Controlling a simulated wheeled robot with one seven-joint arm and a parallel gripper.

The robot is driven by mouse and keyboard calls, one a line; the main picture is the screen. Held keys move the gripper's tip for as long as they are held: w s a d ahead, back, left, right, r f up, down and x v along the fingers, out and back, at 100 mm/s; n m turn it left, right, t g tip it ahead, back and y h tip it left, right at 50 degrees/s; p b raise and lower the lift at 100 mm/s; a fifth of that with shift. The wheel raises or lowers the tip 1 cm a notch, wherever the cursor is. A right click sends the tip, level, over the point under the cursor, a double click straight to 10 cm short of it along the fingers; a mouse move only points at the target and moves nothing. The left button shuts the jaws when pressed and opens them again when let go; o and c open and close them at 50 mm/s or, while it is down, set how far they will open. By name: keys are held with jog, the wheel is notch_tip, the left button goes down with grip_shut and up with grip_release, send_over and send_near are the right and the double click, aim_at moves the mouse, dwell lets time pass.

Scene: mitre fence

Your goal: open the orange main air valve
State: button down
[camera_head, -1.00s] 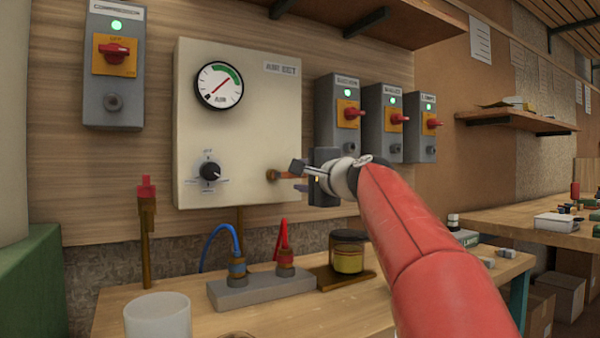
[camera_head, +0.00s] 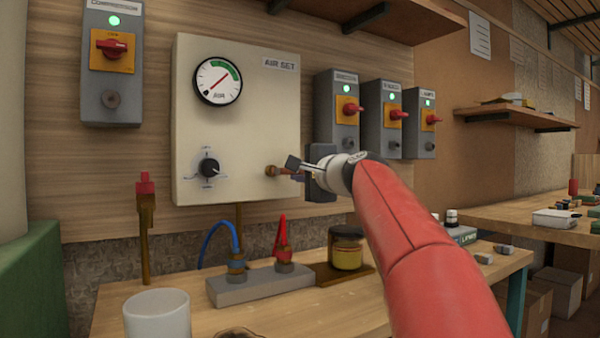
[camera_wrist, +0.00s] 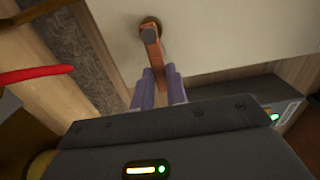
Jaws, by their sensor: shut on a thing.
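The orange valve lever (camera_wrist: 153,48) runs out from a brass stem on the cream AIR SET box in the wrist view. In the head view, only its root by the brass fitting (camera_head: 271,171) shows clearly, at the box's lower right. My gripper (camera_wrist: 160,88) has its two purple-grey fingers on either side of the lever's outer end and is shut on it. In the head view my gripper (camera_head: 296,176) is at the right edge of the box, in front of the lever. The lever's far end is hidden between the fingers.
The AIR SET box (camera_head: 240,130) carries a gauge (camera_head: 218,81) and a black knob (camera_head: 209,169). Grey switch boxes (camera_head: 337,110) hang close to the right. Below are a manifold (camera_head: 262,286) with blue and red hoses, a jar (camera_head: 346,248) and a white cup (camera_head: 158,316).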

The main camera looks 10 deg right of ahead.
aim_at(270, 150)
jog(key=r+n, duration=0.1)
jog(key=n, duration=0.2)
jog(key=a+r+n, duration=0.1)
jog(key=n, duration=0.3)
jog(key=a+r+n+b, duration=0.1)
jog(key=n, duration=0.3)
jog(key=shift+s+r, duration=0.3)
jog(key=shift+r, duration=0.05)
jog(key=n, duration=0.2)
jog(key=a+n, duration=0.1)
jog(key=shift+s+r+n+b, duration=0.2)
jog(key=shift+r+n+b, duration=0.1)
jog(key=shift+b, duration=0.05)
jog(key=shift+s+a+r+n, duration=0.1)
jog(key=shift+a+n, duration=0.25)
jog(key=shift+n, duration=0.5)
jog(key=shift+s+a+n, duration=0.1)
jog(key=shift+a+n, duration=0.25)
jog(key=shift+n, duration=0.5)
jog(key=shift+b, duration=0.3)
jog(key=c, duration=1.4)
grip_release()
jog(key=shift+s, duration=0.1)
